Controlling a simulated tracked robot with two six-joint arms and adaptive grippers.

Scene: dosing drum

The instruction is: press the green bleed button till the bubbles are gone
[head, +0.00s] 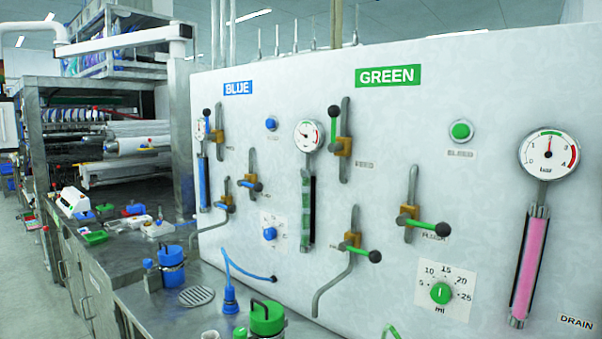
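The green bleed button (460,130) is a round green cap in a grey ring on the white panel, upper right, above the label BLEED. Nothing touches it. A sight tube (307,210) under the middle gauge (308,136) shows green along its left side and dark on its right. I cannot make out bubbles in it at this size. Neither of my grippers is in view.
The white panel (420,75) carries several levers, including a green-handled one (430,228), a green dial (440,293) and a pink tube (528,262) under the right gauge (549,155). A blue button (270,124) sits further left. Space before the bleed button is clear.

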